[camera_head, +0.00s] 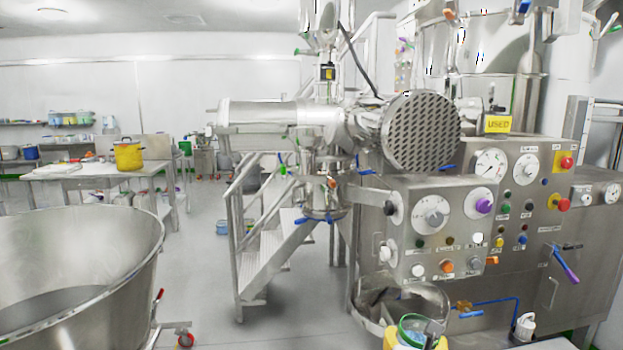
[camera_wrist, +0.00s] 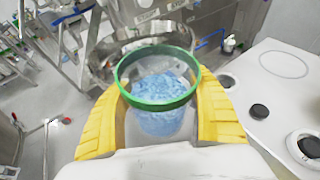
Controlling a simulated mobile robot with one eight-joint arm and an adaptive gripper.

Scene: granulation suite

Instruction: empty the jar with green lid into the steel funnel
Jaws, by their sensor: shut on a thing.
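The jar with the green rim (camera_wrist: 160,106) is clear and holds blue granular contents. Its top faces the wrist camera, and the blue shows through the green ring. My gripper (camera_wrist: 160,88) is shut around the jar, one yellow finger on each side. In the head view the jar (camera_head: 418,328) and my gripper (camera_head: 400,341) show at the bottom edge, partly cut off. The steel funnel (camera_head: 412,292) is a wide bowl below the control panel, just behind the jar. In the wrist view the funnel (camera_wrist: 128,44) lies beyond the jar, which hides part of it.
A steel control panel (camera_head: 440,225) with knobs and dials stands above the funnel. A blue-handled valve pipe (camera_head: 490,303) is right of it. Steel steps (camera_head: 275,255) stand to the left. A large steel bowl (camera_head: 120,235) fills the lower left. Open floor lies between.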

